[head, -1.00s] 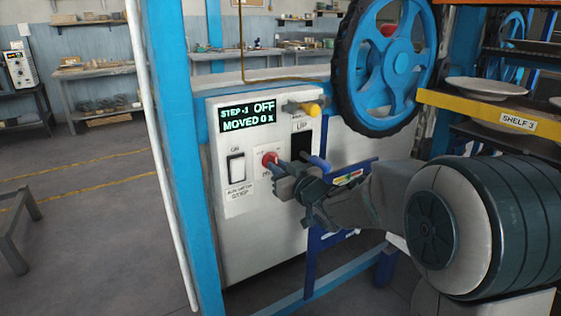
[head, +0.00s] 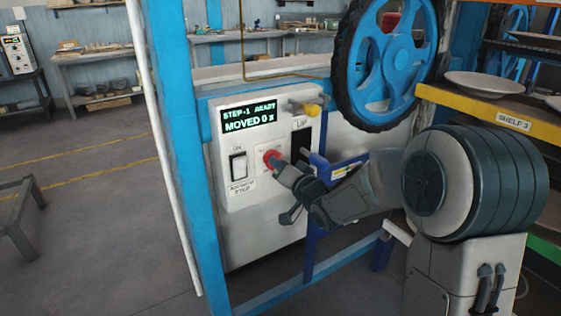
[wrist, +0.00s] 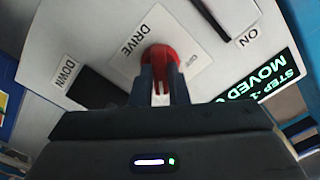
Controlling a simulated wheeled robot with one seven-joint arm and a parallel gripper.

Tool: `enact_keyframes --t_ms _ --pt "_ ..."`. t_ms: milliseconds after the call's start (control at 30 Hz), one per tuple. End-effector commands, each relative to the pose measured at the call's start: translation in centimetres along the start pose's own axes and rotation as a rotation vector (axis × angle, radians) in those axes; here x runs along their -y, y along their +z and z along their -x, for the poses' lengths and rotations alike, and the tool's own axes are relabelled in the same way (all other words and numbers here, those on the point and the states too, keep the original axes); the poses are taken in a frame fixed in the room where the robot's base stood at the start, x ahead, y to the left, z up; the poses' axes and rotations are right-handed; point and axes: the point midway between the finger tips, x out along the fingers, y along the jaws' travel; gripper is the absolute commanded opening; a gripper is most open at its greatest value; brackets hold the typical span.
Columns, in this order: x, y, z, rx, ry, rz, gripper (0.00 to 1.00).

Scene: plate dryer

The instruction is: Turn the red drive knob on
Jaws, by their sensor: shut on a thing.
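The red drive knob (head: 271,157) is on the front of the white control box (head: 262,222), between the white ON switch and a dark slot. In the wrist view the red knob (wrist: 160,57) sits on a label reading DRIVE. My gripper (head: 277,164) reaches it from the right, with its fingers shut on the knob; the wrist view shows the gripper fingers (wrist: 162,88) close together over it. The fingers hide part of the knob. The display (head: 248,118) above shows STEP -1, a word that looks like READY, and MOVED 0.
A white rocker switch (head: 238,166) is left of the knob. A yellow-tipped lever (head: 311,110) and a large blue wheel (head: 390,55) are above right. A yellow shelf edge (head: 490,112) with plates is at the right. The floor at the left is mostly clear.

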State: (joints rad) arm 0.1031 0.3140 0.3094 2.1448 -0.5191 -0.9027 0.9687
Motion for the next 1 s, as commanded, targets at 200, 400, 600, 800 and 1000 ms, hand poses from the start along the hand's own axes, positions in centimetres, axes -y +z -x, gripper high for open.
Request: enact_keyframes --t_ms 200,400,600,800,1000 --pt "-0.04 -0.32 0.02 -0.006 0.001 -0.057 0.0" --pt "-0.06 -0.3 0.02 -0.007 0.001 -0.071 0.0" --pt "-0.07 -0.29 0.02 -0.007 0.001 -0.071 0.0" --pt "-0.05 -0.25 0.01 -0.006 0.0 -0.07 0.36" --pt "0.1 -0.02 -0.05 -0.001 -0.002 -0.07 0.36"
